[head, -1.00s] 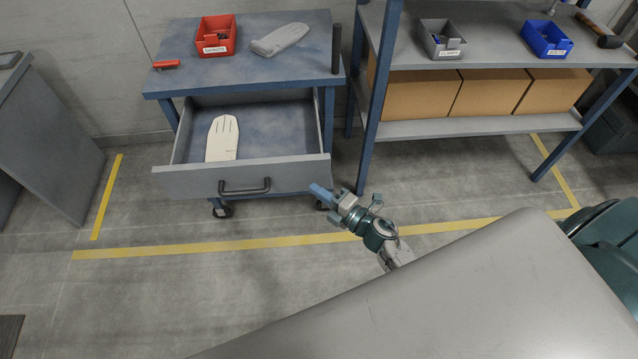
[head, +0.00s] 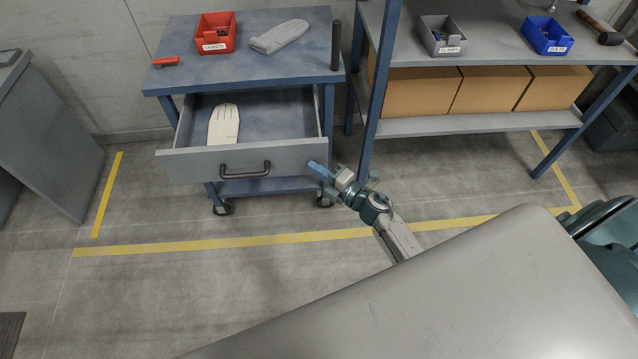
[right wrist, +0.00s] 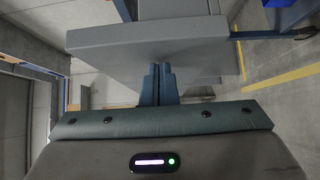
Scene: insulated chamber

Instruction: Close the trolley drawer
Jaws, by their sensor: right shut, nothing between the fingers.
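The trolley (head: 290,65) is a blue-grey cart with a flat top. Its drawer (head: 200,165) is partly open toward me, with a dark bar handle (head: 245,170) on the front. A white glove-shaped item (head: 223,125) lies inside the drawer. My right gripper (head: 318,168) is shut and empty, with its blue fingertips at the right end of the drawer front, apparently touching it. In the right wrist view the shut fingers (right wrist: 158,80) reach the grey drawer front (right wrist: 150,38). My left gripper is not in view.
On the trolley top are a red bin (head: 215,33), a grey glove-like item (head: 279,37) and a red-handled tool (head: 166,61). A shelf rack (head: 450,125) with cardboard boxes stands close on the right. A desk (head: 45,145) stands at left. The floor in front of the trolley is clear.

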